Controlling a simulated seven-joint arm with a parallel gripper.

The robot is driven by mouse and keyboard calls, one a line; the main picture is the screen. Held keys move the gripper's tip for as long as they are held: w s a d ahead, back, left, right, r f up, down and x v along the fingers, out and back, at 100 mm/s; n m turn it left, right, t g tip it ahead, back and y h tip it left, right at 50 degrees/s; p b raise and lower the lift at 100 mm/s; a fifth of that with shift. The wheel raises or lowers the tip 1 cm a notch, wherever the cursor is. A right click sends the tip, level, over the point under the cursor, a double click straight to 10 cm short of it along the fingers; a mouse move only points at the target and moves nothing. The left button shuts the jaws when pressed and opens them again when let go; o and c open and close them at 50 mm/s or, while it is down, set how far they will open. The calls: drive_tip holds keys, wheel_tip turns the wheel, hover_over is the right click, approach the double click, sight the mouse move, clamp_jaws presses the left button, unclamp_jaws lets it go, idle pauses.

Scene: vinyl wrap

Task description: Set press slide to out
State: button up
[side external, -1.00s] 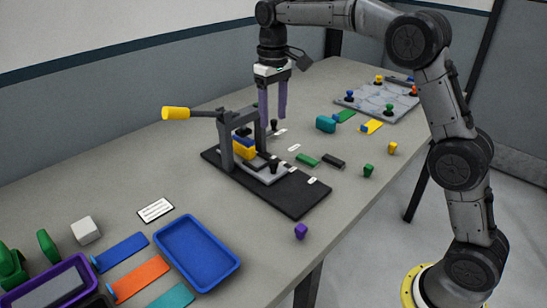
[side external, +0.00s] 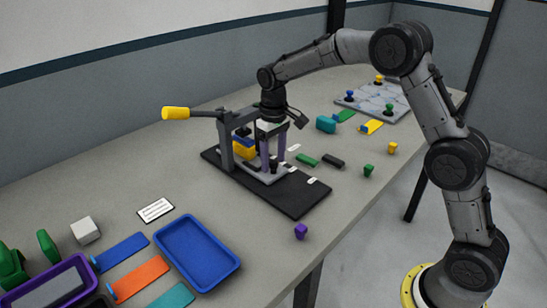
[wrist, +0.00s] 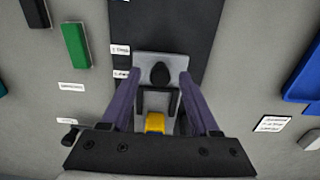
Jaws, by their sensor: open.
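The press (side external: 226,150) has a dark base plate (side external: 300,197), an upright frame and a lever with a yellow handle (side external: 175,113). Its light grey slide (wrist: 145,58) carries a black knob (wrist: 160,74) and lies partly under the frame. A yellow block (wrist: 155,122) sits at the frame end of the slide, with a blue part above it in the side view. My gripper (wrist: 160,80) is open and low over the slide, its purple fingers on either side of the knob with gaps. Two small white labels (wrist: 121,49) lie beside the slide; their text is unreadable.
A blue tray (side external: 197,252) and coloured strips lie at the front left. Green (side external: 307,160) and black (side external: 333,161) blocks lie right of the press. A purple peg (side external: 301,231) stands near the table edge. The base's front right end is clear.

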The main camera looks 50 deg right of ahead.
clamp_jaws()
drive_tip(key=shift+r, duration=0.1)
idle(1.3)
